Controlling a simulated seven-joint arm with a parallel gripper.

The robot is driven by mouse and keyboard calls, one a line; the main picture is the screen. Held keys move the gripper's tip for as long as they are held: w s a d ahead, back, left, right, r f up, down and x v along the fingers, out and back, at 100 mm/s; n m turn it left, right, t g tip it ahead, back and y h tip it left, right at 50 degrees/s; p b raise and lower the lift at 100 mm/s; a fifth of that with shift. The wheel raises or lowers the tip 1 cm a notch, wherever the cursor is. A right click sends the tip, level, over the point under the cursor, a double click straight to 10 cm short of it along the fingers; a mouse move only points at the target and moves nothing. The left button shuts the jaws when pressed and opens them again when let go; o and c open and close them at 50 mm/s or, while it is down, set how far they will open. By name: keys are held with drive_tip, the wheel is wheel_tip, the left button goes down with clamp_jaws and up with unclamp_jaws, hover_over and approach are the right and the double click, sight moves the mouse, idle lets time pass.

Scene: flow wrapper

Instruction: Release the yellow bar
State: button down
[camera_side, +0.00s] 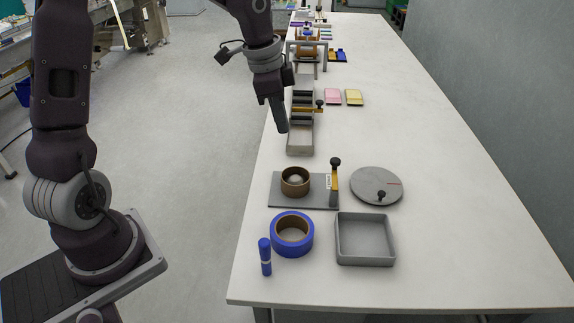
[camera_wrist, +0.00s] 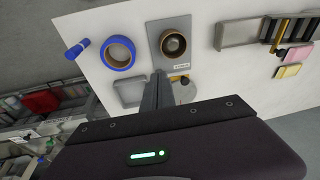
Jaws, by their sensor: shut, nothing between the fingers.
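Two yellow bars show. One yellow bar (camera_side: 334,187) stands upright with a black knob on top, at the right end of a grey plate (camera_side: 318,203); in the wrist view, a bit of yellow (camera_wrist: 179,77) shows beside my fingers, which partly hide that area. The other yellow bar (camera_side: 309,110) lies across a long grey tray (camera_side: 300,151) with a black knob at its right end; it also shows in the wrist view (camera_wrist: 268,29). My gripper (camera_side: 283,129) is shut and empty. In the side view its fingertips overlap the long tray's left edge. They appear raised above the table.
A brown ring (camera_side: 295,190) sits on the grey plate. Pink (camera_side: 332,97) and yellow (camera_side: 354,97) pads lie farther back. The table's right side is clear.

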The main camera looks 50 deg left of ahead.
drive_tip(key=s+d+r+n+t, duration=0.1)
drive_tip(key=s+d+r+n, duration=0.15)
drive_tip(key=s, duration=0.55)
drive_tip(key=s+d+r+n+t, duration=0.1)
drive_tip(key=s+r+n, duration=0.2)
drive_tip(key=s, duration=0.5)
drive_tip(key=s+d+r+n+t, duration=0.1)
drive_tip(key=s+d+r+n, duration=0.15)
drive_tip(key=s, duration=0.55)
drive_tip(key=w+a+f+m+y, duration=0.1)
drive_tip(key=w+a, duration=0.1)
drive_tip(key=w, duration=1.1)
drive_tip(key=m+g+h, duration=0.1)
approach(335, 172)
drive_tip(key=s+a+r, duration=0.3)
drive_tip(key=s+r, duration=0.2)
drive_tip(key=s, duration=0.2)
drive_tip(key=w+d+f, duration=0.1)
drive_tip(key=w+f, duration=0.7)
drive_tip(key=f, duration=0.1)
drive_tip(key=shift+d+f, duration=0.2)
drive_tip(key=shift+d, duration=0.15)
